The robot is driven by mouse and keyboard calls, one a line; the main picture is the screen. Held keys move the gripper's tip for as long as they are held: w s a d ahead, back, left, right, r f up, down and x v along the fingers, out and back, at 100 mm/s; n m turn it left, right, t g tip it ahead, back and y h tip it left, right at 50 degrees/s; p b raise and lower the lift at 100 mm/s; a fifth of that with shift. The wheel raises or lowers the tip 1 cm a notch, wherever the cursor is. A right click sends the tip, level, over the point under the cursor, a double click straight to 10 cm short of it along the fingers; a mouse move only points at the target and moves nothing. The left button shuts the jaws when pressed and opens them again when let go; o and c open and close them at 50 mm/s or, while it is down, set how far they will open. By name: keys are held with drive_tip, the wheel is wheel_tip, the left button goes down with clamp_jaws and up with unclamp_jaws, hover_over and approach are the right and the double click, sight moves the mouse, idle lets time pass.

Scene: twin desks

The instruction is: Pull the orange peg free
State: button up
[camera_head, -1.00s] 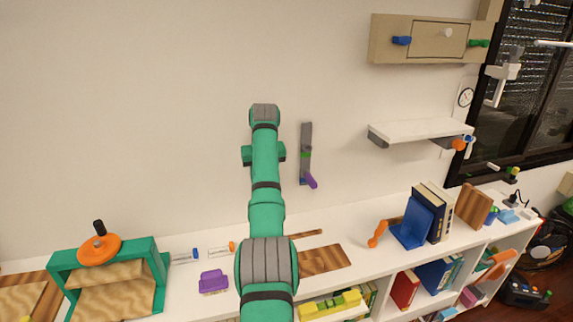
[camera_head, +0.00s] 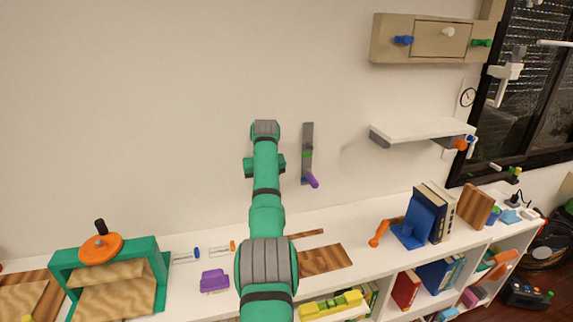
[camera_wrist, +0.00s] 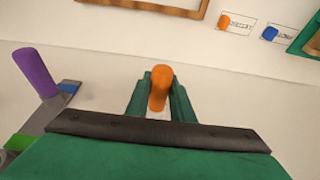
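The orange peg (camera_wrist: 160,88) shows in the wrist view as a short round-ended rod between the two green fingers of my gripper (camera_wrist: 161,100). The fingers stand on either side of it, close to its sides. I cannot tell whether they press on it. In the head view my own green arm hides the peg and the gripper fingers.
A grey wall lever with a purple handle (camera_head: 312,180) is right of my arm; the handle also shows in the wrist view (camera_wrist: 36,72). Below are a purple object (camera_head: 214,281) and a green frame with an orange wheel (camera_head: 101,248). A white shelf (camera_head: 422,130) juts out at right.

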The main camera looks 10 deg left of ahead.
drive_tip(key=shift+s+d, duration=0.1)
clamp_jaws()
drive_tip(key=shift+s+d, duration=0.3)
drive_tip(key=shift+s, duration=0.5)
idle(0.5)
drive_tip(key=shift+s+d, duration=0.35)
drive_tip(key=shift+s, duration=0.4)
drive_tip(key=shift+s+d, duration=0.4)
drive_tip(key=shift+s, duration=0.4)
drive_tip(key=shift+s+d, duration=0.35)
drive_tip(key=shift+s, duration=0.4)
